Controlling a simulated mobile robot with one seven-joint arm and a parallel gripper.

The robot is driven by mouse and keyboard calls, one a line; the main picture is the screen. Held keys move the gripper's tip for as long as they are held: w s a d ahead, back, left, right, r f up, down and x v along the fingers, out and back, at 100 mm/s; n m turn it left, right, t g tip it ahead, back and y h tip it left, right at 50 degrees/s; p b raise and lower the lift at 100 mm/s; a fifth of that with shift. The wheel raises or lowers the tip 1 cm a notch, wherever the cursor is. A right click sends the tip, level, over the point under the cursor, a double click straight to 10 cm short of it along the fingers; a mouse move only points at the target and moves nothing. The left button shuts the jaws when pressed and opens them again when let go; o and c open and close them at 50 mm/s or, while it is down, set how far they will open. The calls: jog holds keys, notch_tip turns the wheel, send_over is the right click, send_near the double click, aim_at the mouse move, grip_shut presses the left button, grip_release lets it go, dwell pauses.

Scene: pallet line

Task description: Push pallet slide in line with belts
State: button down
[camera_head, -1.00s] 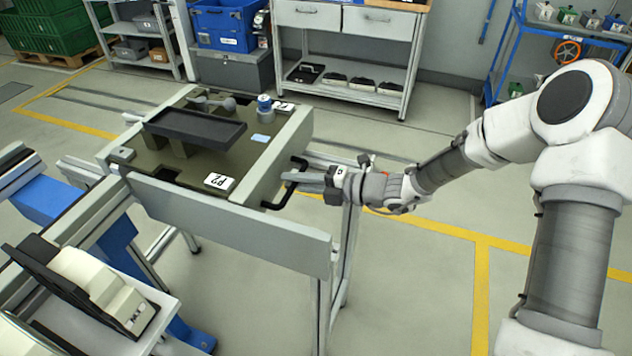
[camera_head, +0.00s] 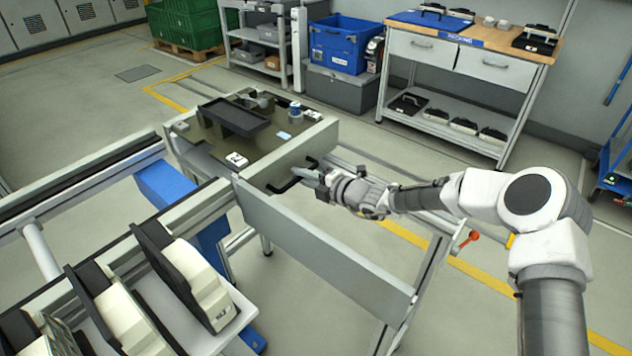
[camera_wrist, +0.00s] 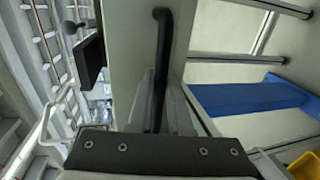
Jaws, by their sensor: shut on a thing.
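The pallet slide is a grey-framed carriage with an olive deck; its near side plate (camera_head: 283,158) bears a black bar handle (camera_head: 290,182). My gripper (camera_head: 312,177) is shut on this handle, which also shows upright between the fingers in the wrist view (camera_wrist: 161,60). The slide sits at the left end of its grey frame beam (camera_head: 325,255). The belt line's rails (camera_head: 85,185) end close to the slide's left side. I cannot tell whether slide and belts are exactly in line. A dark tray (camera_head: 233,116) and a white label block (camera_head: 236,159) are on the deck.
Several cream and black cases (camera_head: 190,280) stand on a rack at the front left. A workbench (camera_head: 470,65) with drawers and a blue bin (camera_head: 343,45) are behind. The beam's right part is bare, and floor is open beyond it.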

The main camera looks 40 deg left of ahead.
jog(key=shift+a+r, duration=0.1)
jog(key=shift+a, duration=1)
jog(key=c, duration=0.8)
grip_release()
jog(key=shift+w+a, duration=0.1)
jog(key=shift+c, duration=0.2)
jog(key=p+v, duration=0.2)
jog(key=v, duration=1.5)
jog(key=shift+d, duration=0.25)
